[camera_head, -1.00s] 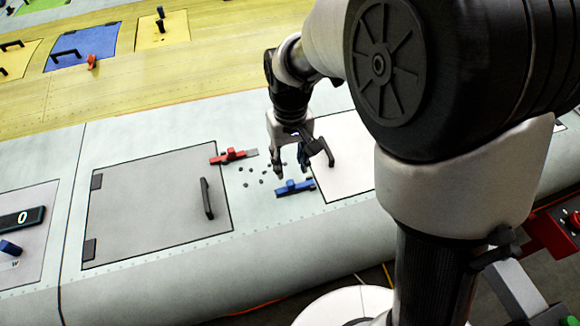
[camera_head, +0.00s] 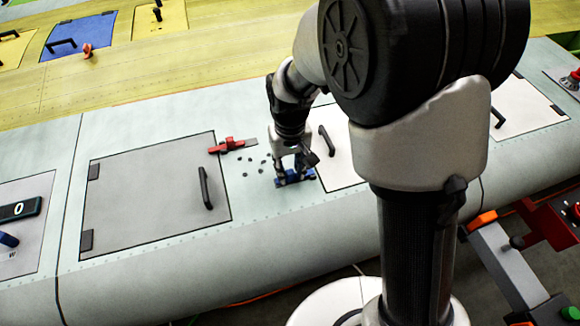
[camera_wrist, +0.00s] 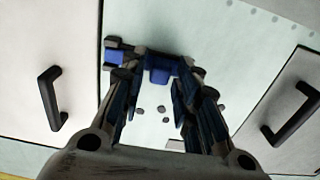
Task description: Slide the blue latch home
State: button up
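The blue latch (camera_head: 294,180) sits on the pale wing skin between the grey hatch and the white hatch. My gripper (camera_head: 291,174) is down at the latch, its fingers pointing at the skin. In the wrist view my gripper (camera_wrist: 155,80) is open, with a fingertip on either side of the latch's blue raised block (camera_wrist: 160,75) and gaps showing beside it. A second blue part of the latch (camera_wrist: 115,57) shows beyond the left fingertip. Contact with the latch cannot be told. The fingers hide part of it.
A red latch (camera_head: 230,146) lies behind, at the grey hatch (camera_head: 140,190) corner. Several dark studs lie between the latches. Black handles stand on the grey hatch (camera_head: 205,187) and the white hatch (camera_head: 327,140). Skin in front of the blue latch is clear.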

grip_shut()
dwell(0.4)
jog(key=d, duration=0.2)
jog(key=w+d, duration=0.1)
jog(key=shift+w+d, duration=0.1)
jog(key=shift+d, duration=0.3)
jog(key=shift+a, duration=0.15)
jog(key=shift+o, duration=0.7)
grip_release()
jog(key=shift+d, duration=0.2)
jog(key=shift+o, duration=0.9)
jog(key=shift+a, duration=0.1)
